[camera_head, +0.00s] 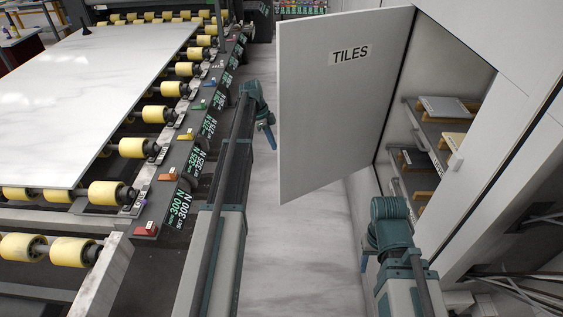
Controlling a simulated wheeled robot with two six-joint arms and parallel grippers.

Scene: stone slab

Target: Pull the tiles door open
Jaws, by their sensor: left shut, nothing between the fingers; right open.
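The tiles door (335,115) is a pale grey panel with a "TILES" label on its face. It stands swung wide out into the aisle, its free edge to the left and its far side against the cabinet. The open cabinet (425,140) shows shelves with several slabs. My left gripper (270,143) is shut and empty, just left of the door's free edge; I cannot tell whether it touches. My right gripper (364,264) is open, low in front of the cabinet and apart from the door; its fingers are mostly hidden by its own arm.
A roller conveyor (130,147) with yellow rollers carries a large white slab (85,85) on the left. Its dark side rail (190,140) has coloured buttons and displays. The pale aisle floor (300,260) between conveyor and cabinet is clear. A rack with rods (525,290) stands lower right.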

